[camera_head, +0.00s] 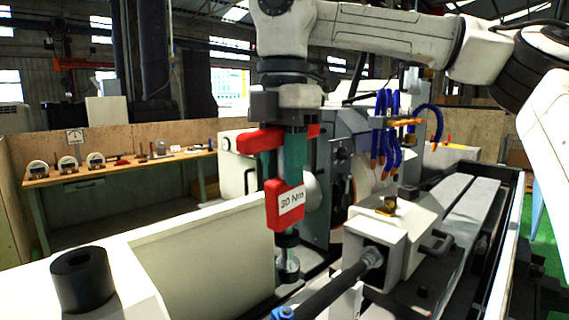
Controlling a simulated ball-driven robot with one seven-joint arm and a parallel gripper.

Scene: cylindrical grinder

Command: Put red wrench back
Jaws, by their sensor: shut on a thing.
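The red wrench (288,204) hangs upright below my gripper (284,128). It is a red and green tool with a white label reading "30 Nm" and a dark round lower end. My gripper points down and is shut on the wrench's upper part, just below my dark wrist. The wrench's lower end is in front of the grinder's dark bed area, and I cannot tell whether it touches anything there. I cannot make out a holder for the wrench.
The white grinder cover (200,245) spans the left foreground, with a black cylinder (82,280) on it. A white tailstock block (395,232) with a dark bar stands right of the wrench. Blue coolant hoses (388,130) hang behind. A wooden workbench (120,170) with tools stands far left.

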